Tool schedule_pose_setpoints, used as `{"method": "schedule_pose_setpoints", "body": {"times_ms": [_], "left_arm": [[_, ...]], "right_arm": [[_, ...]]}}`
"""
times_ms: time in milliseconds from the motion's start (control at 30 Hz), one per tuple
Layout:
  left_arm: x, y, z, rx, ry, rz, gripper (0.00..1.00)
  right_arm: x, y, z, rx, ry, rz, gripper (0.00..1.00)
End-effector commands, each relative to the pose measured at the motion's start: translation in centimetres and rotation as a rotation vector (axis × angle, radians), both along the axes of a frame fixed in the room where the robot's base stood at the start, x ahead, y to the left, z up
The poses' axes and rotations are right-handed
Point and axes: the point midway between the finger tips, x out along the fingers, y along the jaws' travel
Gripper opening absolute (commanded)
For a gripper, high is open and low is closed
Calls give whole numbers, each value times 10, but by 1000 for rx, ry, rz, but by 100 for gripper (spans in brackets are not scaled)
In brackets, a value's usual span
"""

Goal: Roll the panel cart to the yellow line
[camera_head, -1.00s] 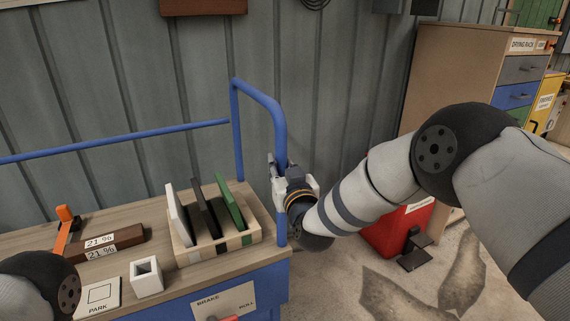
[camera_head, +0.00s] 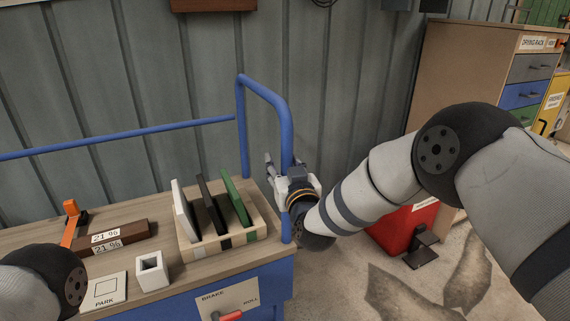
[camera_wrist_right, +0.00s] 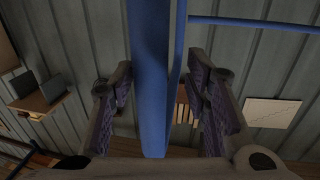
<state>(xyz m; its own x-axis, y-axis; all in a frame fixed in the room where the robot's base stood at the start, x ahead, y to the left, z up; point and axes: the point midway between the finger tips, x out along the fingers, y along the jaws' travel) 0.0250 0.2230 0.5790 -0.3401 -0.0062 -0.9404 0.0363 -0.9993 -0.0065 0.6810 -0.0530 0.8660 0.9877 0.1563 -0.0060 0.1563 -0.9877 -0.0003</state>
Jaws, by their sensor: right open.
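The panel cart has a wooden top (camera_head: 150,200), a blue body (camera_head: 272,285) and a blue tubular handle (camera_head: 286,130) at its right end in the head view. My right gripper (camera_head: 275,170) is open at the handle's near upright. In the right wrist view the blue upright (camera_wrist_right: 153,80) passes between the two open fingers (camera_wrist_right: 160,85), with gaps on both sides. A plate marked BRAKE and ROLL (camera_head: 240,298) is on the cart's front, with a red lever (camera_head: 230,316) partly cut off below. The yellow line is not visible. My left gripper is out of view.
On the cart are a slotted block (camera_head: 225,243) with three upright panels, a brown bar (camera_head: 125,234), an orange clamp (camera_head: 70,225), a white square tube (camera_head: 151,272) and a PARK card (camera_head: 103,290). Right stand a red bin (camera_head: 400,235) and a drawer cabinet (camera_head: 465,70). A corrugated wall is behind.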

Motion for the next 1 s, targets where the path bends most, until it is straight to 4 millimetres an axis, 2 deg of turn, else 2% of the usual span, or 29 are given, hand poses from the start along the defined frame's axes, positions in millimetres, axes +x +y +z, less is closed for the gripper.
{"method": "schedule_pose_setpoints", "body": {"times_ms": [133, 233, 500, 633, 800, 1000], "left_arm": [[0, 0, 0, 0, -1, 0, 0], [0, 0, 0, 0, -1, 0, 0], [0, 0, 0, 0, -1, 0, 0], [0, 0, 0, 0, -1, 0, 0], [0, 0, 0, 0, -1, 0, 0], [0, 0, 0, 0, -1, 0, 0]], "right_arm": [[-1, -1, 2, -1, -3, -2, 43], [-11, -3, 1, -1, -1, -2, 43], [-81, -13, 1, -1, 1, 1, 43], [-106, -16, 1, 0, 1, 1, 43], [-119, -18, 2, 0, -1, 0, 43], [-119, -19, 1, 0, -2, 0, 43]]}}
